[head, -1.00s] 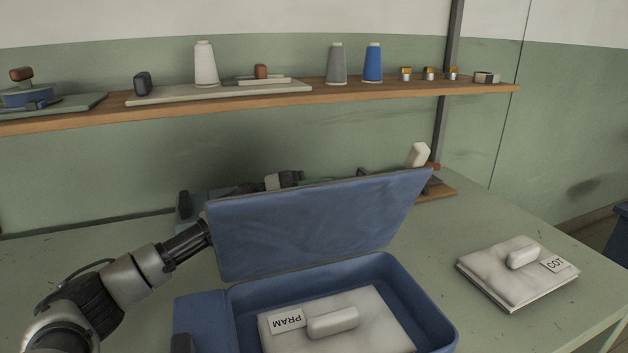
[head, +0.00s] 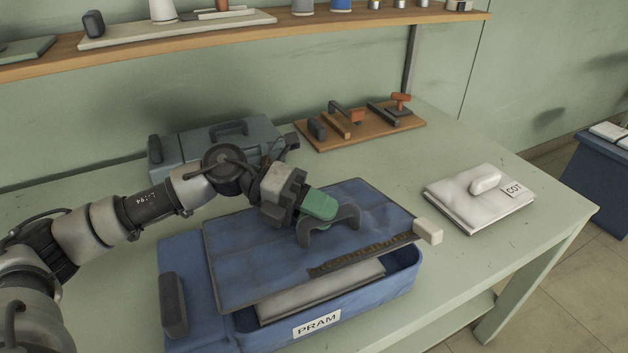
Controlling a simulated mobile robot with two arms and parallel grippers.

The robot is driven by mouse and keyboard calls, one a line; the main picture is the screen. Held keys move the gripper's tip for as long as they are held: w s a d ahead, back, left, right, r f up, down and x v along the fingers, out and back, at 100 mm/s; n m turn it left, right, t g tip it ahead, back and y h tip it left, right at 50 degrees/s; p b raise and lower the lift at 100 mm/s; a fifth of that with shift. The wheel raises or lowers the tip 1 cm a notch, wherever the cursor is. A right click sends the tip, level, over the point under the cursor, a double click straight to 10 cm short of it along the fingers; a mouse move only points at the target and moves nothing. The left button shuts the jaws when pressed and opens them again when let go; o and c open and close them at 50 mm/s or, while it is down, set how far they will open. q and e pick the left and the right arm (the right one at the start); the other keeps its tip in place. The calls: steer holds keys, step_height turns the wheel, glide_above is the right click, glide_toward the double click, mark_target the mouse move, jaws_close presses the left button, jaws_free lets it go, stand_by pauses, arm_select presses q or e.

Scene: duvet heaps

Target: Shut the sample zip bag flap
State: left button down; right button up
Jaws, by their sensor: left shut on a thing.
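The blue sample zip bag (head: 380,290) lies on the table with a PRAM label (head: 317,324) on its front. Its flap (head: 250,260) is low over the bag but tilted, its near edge raised above the front rim. A pale sample (head: 320,290) shows in the gap beneath. A dark zip strip (head: 360,254) runs along the flap's near edge, with a cream tab (head: 428,231) at the right corner. My left gripper (head: 322,218), with a green part, is shut on the dark arched flap handle (head: 343,222). The fingertips are partly hidden. My right gripper is out of view.
A white COT sample (head: 462,208) lies on the table at the right. A grey-blue case (head: 180,150) and a wooden board with tools (head: 340,140) stand behind the bag. Between bag and COT sample the table is clear. A shelf (head: 200,47) crosses the back.

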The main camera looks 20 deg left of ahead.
mark_target(331, 238)
arm_select(q)
steer(key=shift+s+d+f+m+y, duration=0.2)
steer(key=shift+f+y, duration=0.05)
steer(key=shift+f, duration=0.25)
steer(key=shift+s+d+f+m+y, duration=0.15)
steer(key=shift+f+m+y, duration=0.1)
steer(key=shift+f, duration=0.2)
steer(key=shift+s+d+f, duration=0.2)
steer(key=shift+f, duration=0.75)
steer(key=c, duration=1.2)
jaws_free()
steer(key=shift+c, duration=0.2)
steer(key=shift+a, duration=0.1)
